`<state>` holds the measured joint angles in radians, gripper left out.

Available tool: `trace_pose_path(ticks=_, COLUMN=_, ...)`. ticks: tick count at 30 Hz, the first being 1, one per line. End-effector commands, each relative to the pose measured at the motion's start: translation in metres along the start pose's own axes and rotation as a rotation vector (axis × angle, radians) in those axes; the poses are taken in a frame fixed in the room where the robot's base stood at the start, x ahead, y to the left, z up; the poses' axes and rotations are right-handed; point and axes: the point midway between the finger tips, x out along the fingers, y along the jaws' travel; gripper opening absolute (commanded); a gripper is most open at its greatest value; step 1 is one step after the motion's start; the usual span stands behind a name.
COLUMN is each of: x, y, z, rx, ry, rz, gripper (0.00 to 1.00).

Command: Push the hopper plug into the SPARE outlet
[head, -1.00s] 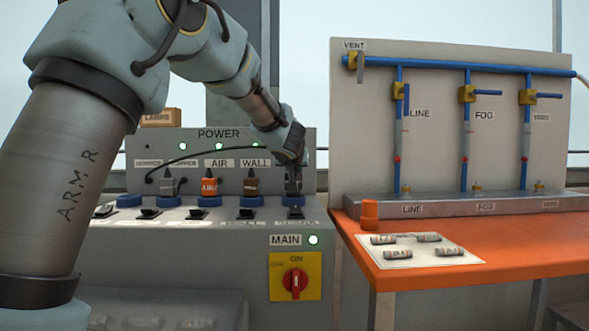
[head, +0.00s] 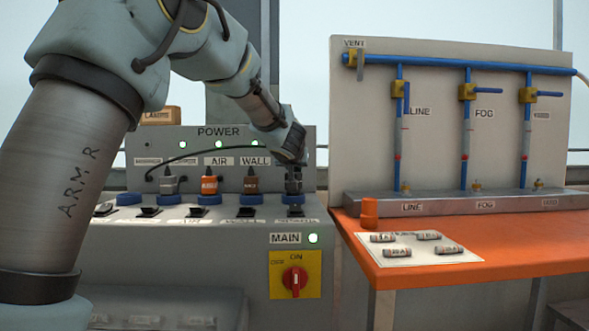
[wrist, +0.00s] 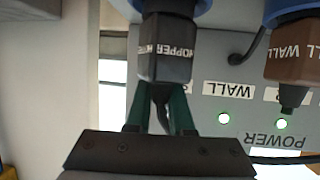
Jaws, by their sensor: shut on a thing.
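The hopper plug is a dark grey block marked HOPPER (wrist: 170,48). My gripper (head: 294,176) is shut on it, with green fingers (wrist: 160,112) either side of its cable end in the wrist view. The plug points down at the rightmost blue-collared outlet (head: 293,198) of the power box, taken as SPARE; its front label is too blurred to read. In the wrist view the plug's front meets the blue collar (wrist: 178,6) in line with it. How deep it sits is hidden.
Left of my gripper stand a brown WALL plug (head: 251,184), an orange plug (head: 208,184) and a grey plug (head: 168,184) in their outlets. A black cable arcs behind them. The red MAIN switch (head: 295,281) is below. An orange table (head: 450,245) stands right.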

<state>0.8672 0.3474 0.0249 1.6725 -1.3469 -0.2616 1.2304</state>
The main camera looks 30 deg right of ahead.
Motion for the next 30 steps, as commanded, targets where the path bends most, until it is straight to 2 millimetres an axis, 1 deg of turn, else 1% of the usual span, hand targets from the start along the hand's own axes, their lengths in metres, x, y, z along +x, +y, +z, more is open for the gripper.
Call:
trace_pose_path(ticks=7, x=0.0000, y=0.0000, z=-0.0002, rx=0.000, ry=0.001, rz=0.000, gripper=0.00)
trace_pose_path(ticks=23, x=0.0027, y=0.0000, z=0.0069, rx=0.000, ry=0.000, rz=0.000, gripper=0.00)
trace_pose_path(ticks=24, x=0.0025, y=0.0000, z=0.0064, rx=0.000, ry=0.000, rz=0.000, gripper=0.23)
trace_pose_path(ticks=30, x=0.0025, y=0.0000, z=0.0063, rx=0.000, ry=0.000, rz=0.000, gripper=0.46)
